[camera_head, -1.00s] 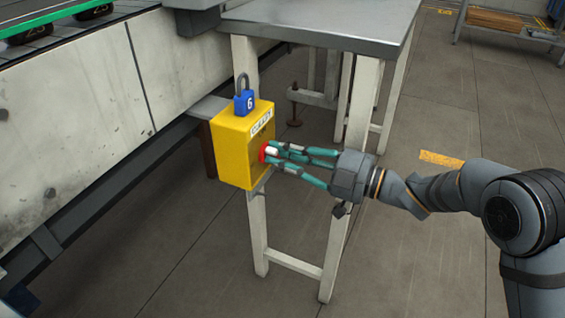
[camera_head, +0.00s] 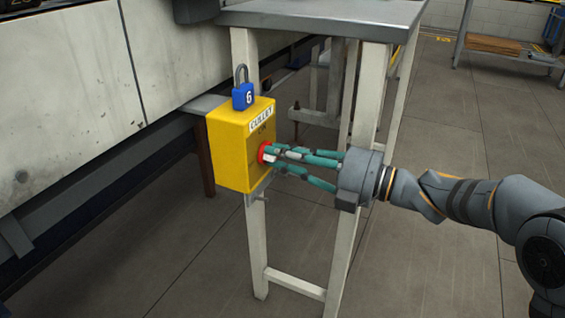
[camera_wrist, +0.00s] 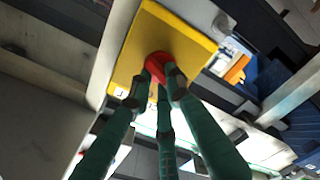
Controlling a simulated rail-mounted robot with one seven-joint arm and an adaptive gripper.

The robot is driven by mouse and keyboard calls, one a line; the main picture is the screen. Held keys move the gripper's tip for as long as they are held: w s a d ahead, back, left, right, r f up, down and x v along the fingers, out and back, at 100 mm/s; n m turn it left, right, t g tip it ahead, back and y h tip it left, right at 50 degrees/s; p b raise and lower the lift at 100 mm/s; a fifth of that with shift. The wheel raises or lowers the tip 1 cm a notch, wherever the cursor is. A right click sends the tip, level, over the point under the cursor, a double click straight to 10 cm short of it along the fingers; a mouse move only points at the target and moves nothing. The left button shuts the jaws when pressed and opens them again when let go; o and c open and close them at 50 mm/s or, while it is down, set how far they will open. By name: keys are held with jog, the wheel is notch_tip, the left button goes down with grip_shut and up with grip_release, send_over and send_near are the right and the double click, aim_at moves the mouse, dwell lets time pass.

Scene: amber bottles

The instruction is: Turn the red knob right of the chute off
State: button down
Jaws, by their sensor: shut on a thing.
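The red knob (camera_head: 264,152) sits on the front face of a yellow box (camera_head: 228,155) labelled "CULLET". My gripper (camera_head: 275,153) reaches in from the right with its green fingers closed around the knob. In the wrist view the knob (camera_wrist: 157,64) shows between the dark fingertips (camera_wrist: 157,88), against the yellow box face (camera_wrist: 178,40). The fingers hide part of the knob, and I cannot tell which way it is turned.
A blue padlock (camera_head: 243,96) marked 6 stands on top of the box. A metal-topped table (camera_head: 320,14) with pale legs stands behind my gripper.

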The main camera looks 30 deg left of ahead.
jog(key=shift+n, duration=0.3)
dwell(0.4)
jog(key=c, duration=1.6)
grip_release()
jog(key=shift+c, duration=0.2)
jog(key=shift+d, duration=0.1)
jog(key=w+d, duration=0.1)
jog(key=d, duration=1)
jog(key=shift+w+d, duration=0.35)
jog(key=shift+w, duration=0.05)
